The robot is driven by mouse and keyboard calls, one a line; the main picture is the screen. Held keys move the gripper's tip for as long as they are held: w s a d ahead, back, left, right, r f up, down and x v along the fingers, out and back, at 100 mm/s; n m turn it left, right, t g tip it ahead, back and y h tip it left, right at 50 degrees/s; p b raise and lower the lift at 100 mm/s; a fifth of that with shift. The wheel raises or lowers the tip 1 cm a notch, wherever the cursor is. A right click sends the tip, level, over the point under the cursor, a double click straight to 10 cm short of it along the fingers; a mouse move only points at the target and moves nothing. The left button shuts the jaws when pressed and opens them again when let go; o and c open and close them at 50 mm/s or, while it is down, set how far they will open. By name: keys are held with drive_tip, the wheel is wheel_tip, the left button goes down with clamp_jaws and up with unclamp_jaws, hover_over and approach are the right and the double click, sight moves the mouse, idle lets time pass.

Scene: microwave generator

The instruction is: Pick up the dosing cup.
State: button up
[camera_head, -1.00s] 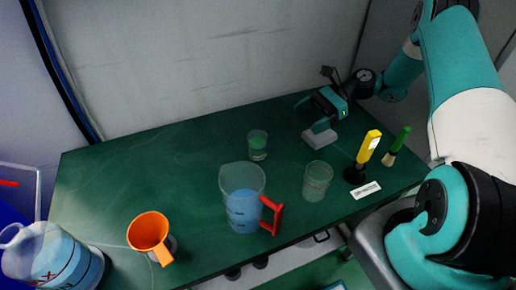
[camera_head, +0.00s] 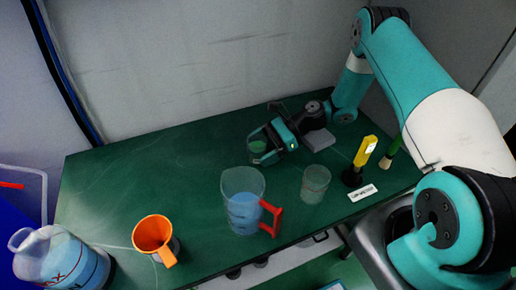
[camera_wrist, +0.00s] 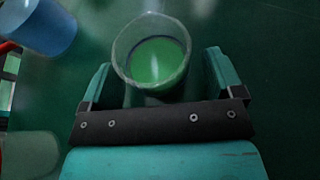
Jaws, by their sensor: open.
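The dosing cup appears to be the small clear cup (camera_head: 257,148) with green liquid, standing upright on the green table toward the back. It also shows in the wrist view (camera_wrist: 152,55), where its round rim and green liquid face the camera. My gripper (camera_head: 268,142) is open at the cup. My gripper partly hides the cup in the head view.
A jug of blue liquid with a red handle (camera_head: 243,205) and a clear beaker (camera_head: 314,186) stand in front. A yellow-handled tool (camera_head: 366,150), a green-handled brush (camera_head: 390,152) and a grey block (camera_head: 318,139) are right.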

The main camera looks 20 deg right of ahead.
drive_tip(key=shift+a+f, duration=0.1)
drive_tip(key=shift+a, duration=0.1)
drive_tip(key=c, duration=1)
drive_tip(key=shift+c, duration=0.3)
